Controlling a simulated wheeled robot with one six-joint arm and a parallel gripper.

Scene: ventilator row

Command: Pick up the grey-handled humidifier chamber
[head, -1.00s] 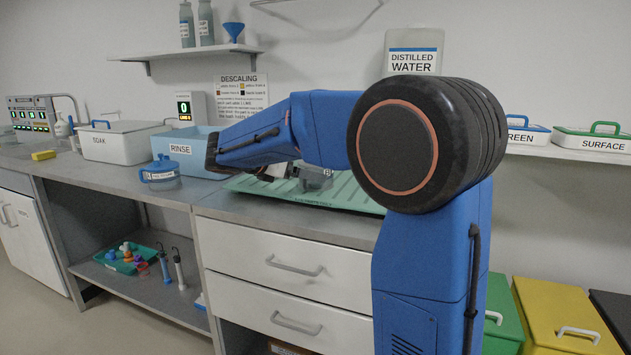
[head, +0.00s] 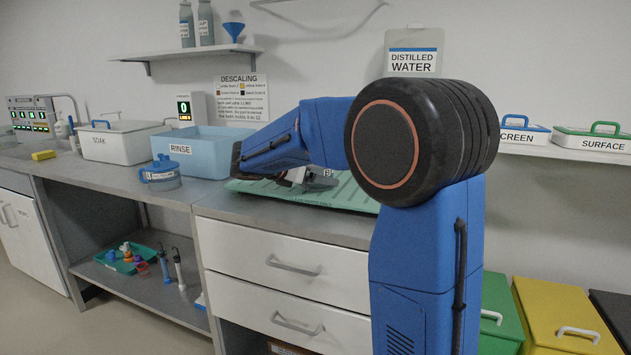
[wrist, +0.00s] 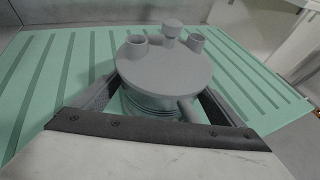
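The humidifier chamber (wrist: 163,68) stands upright on the green ribbed mat in the wrist view. It has a round grey lid with two open ports, a raised centre cap and a clear lower body. A short grey stub (wrist: 188,108) points towards my palm. My gripper (wrist: 160,95) is open, with one dark finger on each side of the chamber. A narrow gap shows beside the left finger; the lid hides the fingertips. In the head view the chamber (head: 322,179) is small and partly hidden behind my arm.
The green mat (head: 350,194) lies on the counter above white drawers. A DISTILLED WATER container (head: 413,52) is behind my arm.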

